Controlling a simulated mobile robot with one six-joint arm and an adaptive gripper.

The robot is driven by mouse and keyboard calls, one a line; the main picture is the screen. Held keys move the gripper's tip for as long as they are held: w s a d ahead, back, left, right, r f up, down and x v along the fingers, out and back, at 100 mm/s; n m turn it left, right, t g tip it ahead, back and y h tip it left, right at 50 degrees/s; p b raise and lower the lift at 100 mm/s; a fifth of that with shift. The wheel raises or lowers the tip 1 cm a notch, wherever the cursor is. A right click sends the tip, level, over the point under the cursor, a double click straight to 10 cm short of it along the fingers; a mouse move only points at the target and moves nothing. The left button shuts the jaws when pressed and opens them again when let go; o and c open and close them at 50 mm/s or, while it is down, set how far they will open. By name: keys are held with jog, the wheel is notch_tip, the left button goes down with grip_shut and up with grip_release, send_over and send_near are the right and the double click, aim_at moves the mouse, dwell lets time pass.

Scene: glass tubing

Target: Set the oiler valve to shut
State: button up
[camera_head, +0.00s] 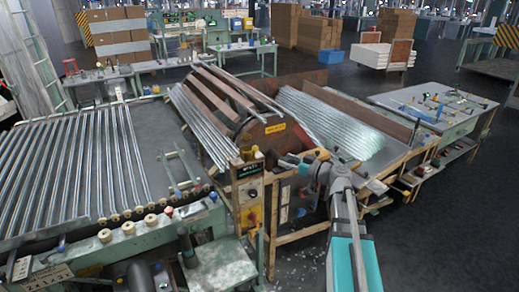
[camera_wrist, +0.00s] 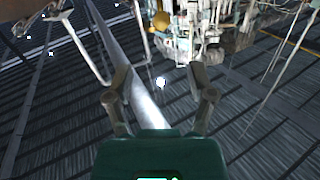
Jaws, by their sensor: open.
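My gripper (camera_head: 286,161) is at the end of my arm, to the right of the upright control post and near the wooden-framed machine in the head view. In the wrist view my gripper (camera_wrist: 158,82) has its two fingers spread apart with nothing held between them. A pale tube or rail runs behind the fingers, and a small bright white spot shows between them. I cannot pick out the oiler valve for certain in either view, nor tell its setting. A round yellow-orange part (camera_wrist: 160,20) shows at the top of the wrist view, apart from the fingers.
A control post (camera_head: 247,190) with a yellow panel stands left of my gripper. A rack of glass tubes (camera_head: 75,165) fills the left. A tube bed (camera_head: 335,120) lies behind my arm. A workbench (camera_head: 440,105) with small tools is at right. Dark floor (camera_head: 440,230) is clear at lower right.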

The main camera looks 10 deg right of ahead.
aim_at(255, 148)
jog(key=x, duration=1.3)
jog(key=shift+w+a+f, duration=0.1)
jog(key=shift+a, duration=0.05)
